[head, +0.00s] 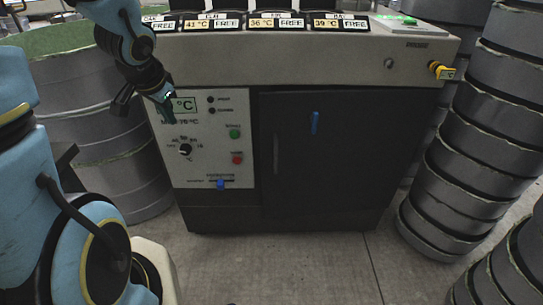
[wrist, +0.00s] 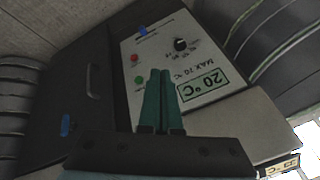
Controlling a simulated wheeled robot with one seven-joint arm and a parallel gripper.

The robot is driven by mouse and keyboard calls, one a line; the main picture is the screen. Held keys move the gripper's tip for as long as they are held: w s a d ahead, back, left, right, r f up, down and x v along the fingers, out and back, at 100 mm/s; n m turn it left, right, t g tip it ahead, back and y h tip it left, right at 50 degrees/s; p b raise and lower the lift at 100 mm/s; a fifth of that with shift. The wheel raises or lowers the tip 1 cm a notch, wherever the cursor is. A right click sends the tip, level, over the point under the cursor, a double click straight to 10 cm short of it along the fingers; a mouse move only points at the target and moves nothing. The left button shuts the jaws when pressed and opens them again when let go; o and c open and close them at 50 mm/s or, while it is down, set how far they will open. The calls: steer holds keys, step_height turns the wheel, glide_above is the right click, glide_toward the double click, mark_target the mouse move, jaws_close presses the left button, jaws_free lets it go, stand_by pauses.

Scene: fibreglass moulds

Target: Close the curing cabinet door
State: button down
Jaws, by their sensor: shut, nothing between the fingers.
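The curing cabinet (head: 300,65) stands ahead with its dark door (head: 345,160) on the right of its front. The door looks flush with the front; I cannot tell whether it is latched. It has an upright handle (head: 276,155) at its left and a blue piece (head: 314,122) higher up. In the wrist view the door (wrist: 65,115) and handle (wrist: 93,80) also show. My gripper (head: 170,118) is in front of the control panel's upper left, away from the door. Its green fingers (wrist: 160,75) are together and empty, partly covering the panel.
The white control panel (head: 210,165) has a temperature display, a dial, green and red buttons, and a blue slider (head: 221,184). Stacked round moulds (head: 480,140) stand close at the right, and a large drum (head: 95,130) at the left. The floor in front is clear.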

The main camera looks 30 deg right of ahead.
steer(key=s+d+f+m+g+h+b, duration=0.1)
steer(key=s+d+f+m+h+b, duration=0.1)
steer(key=d+f+m, duration=0.3)
steer(key=s+d+f+m+g+h+b, duration=0.1)
steer(key=s+d+f+m+h+b, duration=0.15)
steer(key=d, duration=0.55)
steer(key=s+d+f+m+g+h+b, duration=0.1)
steer(key=s+d+f+m+b, duration=0.15)
steer(key=d+m, duration=0.3)
steer(key=w+d+f+n+b, duration=0.1)
steer(key=w+d+f+b, duration=0.2)
steer(key=w+d+f, duration=0.3)
steer(key=shift+w+d+f, duration=0.2)
steer(key=shift+d+f, duration=0.4)
steer(key=shift+d, duration=0.45)
steer(key=shift+b, duration=0.3)
